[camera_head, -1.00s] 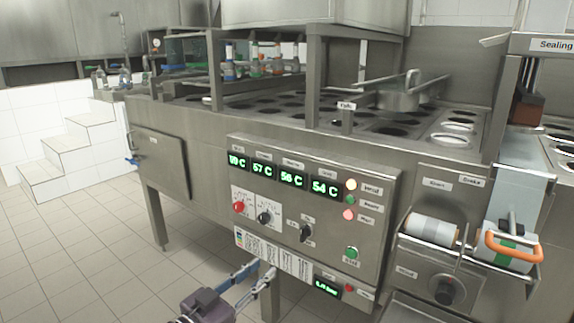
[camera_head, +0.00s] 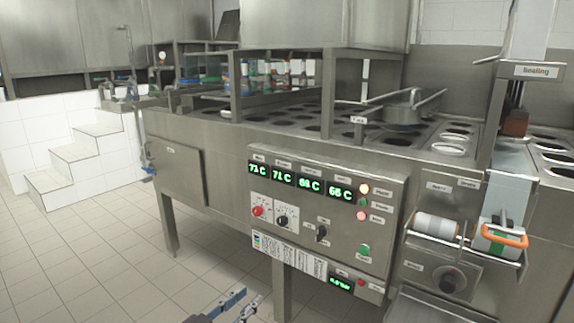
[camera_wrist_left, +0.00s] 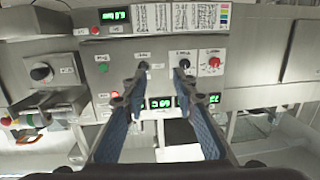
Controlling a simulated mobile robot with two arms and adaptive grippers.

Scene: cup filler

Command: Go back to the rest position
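My left gripper (camera_head: 240,305) shows at the bottom edge of the head view, in front of and below the control panel (camera_head: 388,243). In the left wrist view its two blue-padded fingers (camera_wrist_left: 161,70) stand apart with nothing between them, so it is open and empty. That view shows the panel (camera_wrist_left: 250,50) upside down behind the fingertips, apart from them as far as I can tell. My right gripper is in neither view.
The steel cup-filling machine (camera_head: 225,140) fills the middle and right, with green temperature displays (camera_head: 298,180) and a red knob (camera_head: 258,211). A film roll (camera_head: 436,225) sits at the right. White tiled steps (camera_head: 75,155) stand at the left. The tiled floor (camera_head: 95,260) is clear.

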